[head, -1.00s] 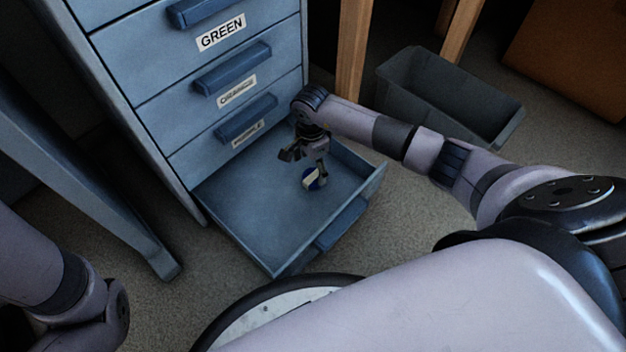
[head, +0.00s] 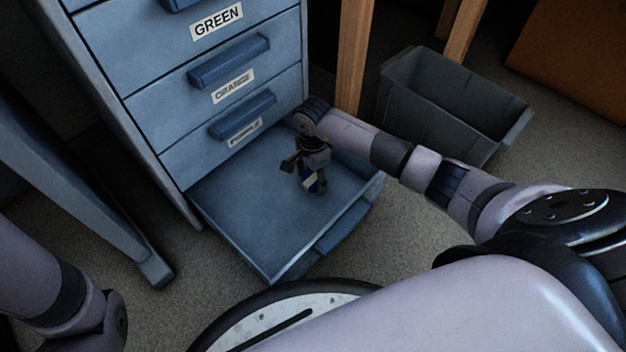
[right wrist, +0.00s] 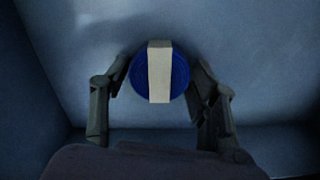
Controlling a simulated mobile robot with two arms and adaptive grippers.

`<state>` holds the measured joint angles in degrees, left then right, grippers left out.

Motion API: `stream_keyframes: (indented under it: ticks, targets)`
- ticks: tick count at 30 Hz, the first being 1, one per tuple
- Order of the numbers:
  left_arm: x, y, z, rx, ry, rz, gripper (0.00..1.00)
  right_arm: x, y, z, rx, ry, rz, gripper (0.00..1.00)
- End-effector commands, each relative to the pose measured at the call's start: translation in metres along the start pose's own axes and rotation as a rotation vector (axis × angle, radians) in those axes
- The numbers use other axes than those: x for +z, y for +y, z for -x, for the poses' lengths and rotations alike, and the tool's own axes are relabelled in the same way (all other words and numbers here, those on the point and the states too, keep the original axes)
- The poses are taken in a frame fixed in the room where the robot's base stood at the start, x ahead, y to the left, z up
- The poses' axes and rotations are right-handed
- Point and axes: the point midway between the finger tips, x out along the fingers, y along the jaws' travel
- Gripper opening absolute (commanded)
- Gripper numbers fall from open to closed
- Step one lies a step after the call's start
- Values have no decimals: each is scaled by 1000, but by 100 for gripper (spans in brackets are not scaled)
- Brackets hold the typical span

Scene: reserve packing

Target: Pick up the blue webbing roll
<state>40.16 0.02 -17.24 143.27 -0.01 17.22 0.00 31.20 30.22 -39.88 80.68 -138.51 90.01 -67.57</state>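The blue webbing roll (head: 309,184) lies in the open bottom drawer (head: 250,215) and is partly hidden by my right gripper in the head view. In the right wrist view the roll (right wrist: 140,82) is a blue disc with a pale band across its middle. My right gripper (head: 311,185) is low in the drawer, at the roll. Its two fingers (right wrist: 161,75) stand open on either side of the roll, with no clear grip on it. My left arm shows at the lower left, but its gripper is out of view.
The blue cabinet (head: 150,110) has closed drawers labelled GREEN and ORANGE above, and a lower one with a hard-to-read label. A grey bin (head: 440,95) stands on the carpet to the right, beside wooden legs (head: 353,60). The drawer floor around the roll is bare.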

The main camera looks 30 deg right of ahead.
Motion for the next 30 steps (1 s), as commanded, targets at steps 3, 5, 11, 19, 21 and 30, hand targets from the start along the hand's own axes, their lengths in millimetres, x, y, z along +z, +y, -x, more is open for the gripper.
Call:
stream_keyframes:
  ticks: [3,5,11,19,21,30]
  targets:
    - [0,0,0,0,0,0,73,0,0,0,0,0,0,45]
    - [0,0,0,0,0,0,73,0,0,0,0,0,0,41]
    - [0,0,0,0,0,0,73,0,0,0,0,0,0,28]
    - [0,0,0,0,-1,-1,73,0,0,0,0,0,0,22]
    - [1,0,-1,0,-1,-1,73,0,0,1,0,0,0,22]
    - [8,-5,-22,-1,-2,-1,73,-1,-1,34,-2,2,0,22]
